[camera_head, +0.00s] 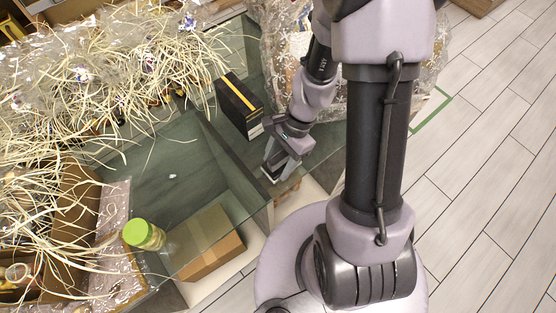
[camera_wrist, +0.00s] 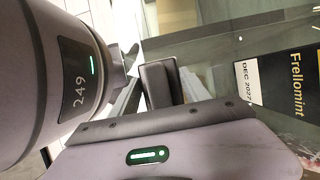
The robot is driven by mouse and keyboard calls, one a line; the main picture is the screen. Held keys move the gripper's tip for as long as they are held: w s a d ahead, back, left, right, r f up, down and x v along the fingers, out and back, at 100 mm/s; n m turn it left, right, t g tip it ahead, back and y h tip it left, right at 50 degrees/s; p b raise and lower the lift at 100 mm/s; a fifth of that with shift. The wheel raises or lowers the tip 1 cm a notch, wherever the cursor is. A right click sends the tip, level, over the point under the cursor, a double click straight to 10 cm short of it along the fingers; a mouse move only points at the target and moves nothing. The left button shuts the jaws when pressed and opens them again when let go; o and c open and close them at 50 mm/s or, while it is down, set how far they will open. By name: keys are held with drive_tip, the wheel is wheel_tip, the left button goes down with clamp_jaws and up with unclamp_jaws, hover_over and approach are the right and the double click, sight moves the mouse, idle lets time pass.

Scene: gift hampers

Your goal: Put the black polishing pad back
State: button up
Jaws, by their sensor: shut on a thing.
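My gripper (camera_head: 275,166) points down over the edge of the glass-topped counter (camera_head: 233,178), left of my arm column in the head view. In the wrist view my gripper (camera_wrist: 143,99) is shut on a small dark block, which looks like the black polishing pad (camera_wrist: 158,82). Part of the pad is hidden by the jaws. In the head view the pad cannot be made out clearly; the jaw tips are small there, with a pale patch beside them.
A cardboard box (camera_head: 207,250) and a green-lidded jar (camera_head: 144,234) are lower left. Straw and clear wrap (camera_head: 110,60) crowd the left.

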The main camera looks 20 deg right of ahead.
drive_tip(key=shift+f+b, duration=0.25)
drive_tip(key=shift+b, duration=0.05)
idle(0.5)
drive_tip(key=o, duration=1.4)
drive_tip(key=shift+c, duration=0.2)
drive_tip(key=shift+r, duration=0.1)
drive_tip(key=p+v, duration=0.8)
drive_tip(key=v, duration=0.9)
drive_tip(key=shift+d, duration=0.15)
drive_tip(key=shift+r, duration=0.1)
